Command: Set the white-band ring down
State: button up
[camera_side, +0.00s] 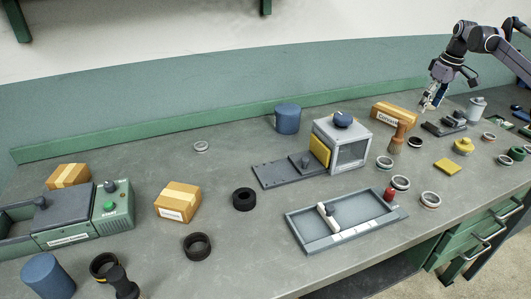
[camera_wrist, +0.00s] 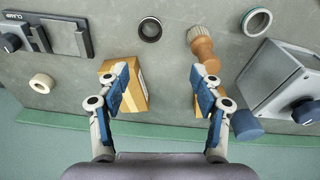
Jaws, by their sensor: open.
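My gripper (camera_side: 432,106) is in the air above the back right of the bench, over the cardboard box (camera_side: 391,114). In the wrist view my gripper (camera_wrist: 160,80) has its two fingers wide apart with nothing held between them. The box (camera_wrist: 124,86) shows below the fingers. Several metal rings lie on the bench: a pale one (camera_side: 201,146) alone at the back left, and others (camera_side: 384,162), (camera_side: 400,182), (camera_side: 430,199) near the tray. I cannot make out for certain which ring has the white band.
A wooden-handled brush (camera_side: 397,138) and a dark ring (camera_side: 415,143) stand near the box. A grey machine (camera_side: 342,146) is left of them. A shallow tray (camera_side: 300,236) lies at the front. The bench between the pale ring and the left boxes is clear.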

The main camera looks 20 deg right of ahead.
jog(key=s+a+r+t, duration=0.1)
jog(key=s+a+r, duration=0.3)
jog(key=a, duration=0.5)
jog(key=s+a+r+t, duration=0.25)
jog(key=s+a, duration=0.35)
jog(key=a, duration=0.4)
jog(key=s+a+f+t, duration=0.1)
jog(key=s+a+f, duration=0.4)
jog(key=s, duration=0.4)
jog(key=s+a+f+m+t, duration=0.1)
jog(key=s+a+f, duration=0.5)
jog(key=s, duration=0.3)
jog(key=shift+m, duration=0.3)
